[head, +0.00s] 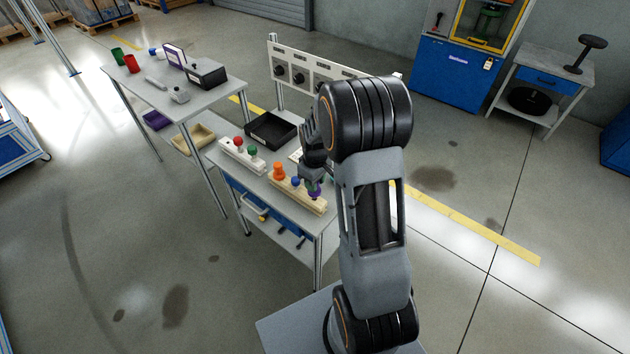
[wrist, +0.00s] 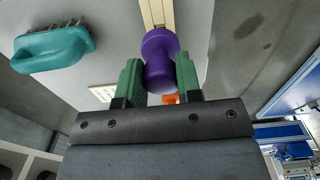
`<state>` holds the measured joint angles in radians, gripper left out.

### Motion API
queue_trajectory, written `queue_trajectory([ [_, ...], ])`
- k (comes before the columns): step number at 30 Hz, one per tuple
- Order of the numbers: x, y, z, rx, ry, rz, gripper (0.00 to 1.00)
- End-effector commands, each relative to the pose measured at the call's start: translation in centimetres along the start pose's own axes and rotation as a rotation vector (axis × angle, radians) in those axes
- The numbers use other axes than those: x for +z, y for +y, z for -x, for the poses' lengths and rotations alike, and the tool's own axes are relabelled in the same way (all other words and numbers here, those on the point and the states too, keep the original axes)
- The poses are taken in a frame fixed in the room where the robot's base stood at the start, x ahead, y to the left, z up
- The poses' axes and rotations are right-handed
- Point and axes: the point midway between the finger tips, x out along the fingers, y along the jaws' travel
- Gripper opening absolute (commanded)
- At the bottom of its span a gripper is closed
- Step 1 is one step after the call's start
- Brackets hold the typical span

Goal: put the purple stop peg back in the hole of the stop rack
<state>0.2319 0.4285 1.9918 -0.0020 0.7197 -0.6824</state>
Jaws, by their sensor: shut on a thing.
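The purple stop peg (wrist: 160,55) is between the green fingers of my gripper (wrist: 159,82) in the wrist view, and the fingers are shut on it. In the head view the gripper (head: 313,184) is over the right end of the pale wooden stop rack (head: 304,199), and the peg (head: 315,192) shows as a small purple patch there. The rack holds an orange peg (head: 279,171) and a blue peg (head: 295,181). A strip of the rack (wrist: 157,10) shows beyond the peg in the wrist view. The hole is hidden, and I cannot tell whether the peg's lower end is in it.
A white rack (head: 240,156) with red and green knobs stands left of the stop rack. A black tray (head: 271,130) lies behind. A teal brush (wrist: 52,48) shows at the left in the wrist view. Another table (head: 205,100) stands at the back left.

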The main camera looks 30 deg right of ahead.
Motion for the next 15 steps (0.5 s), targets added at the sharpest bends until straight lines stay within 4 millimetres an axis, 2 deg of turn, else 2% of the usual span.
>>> queue_trajectory([
  [15, 0.0, 0.0, -1.4, -0.001, -0.001, 0.0, 0.11],
])
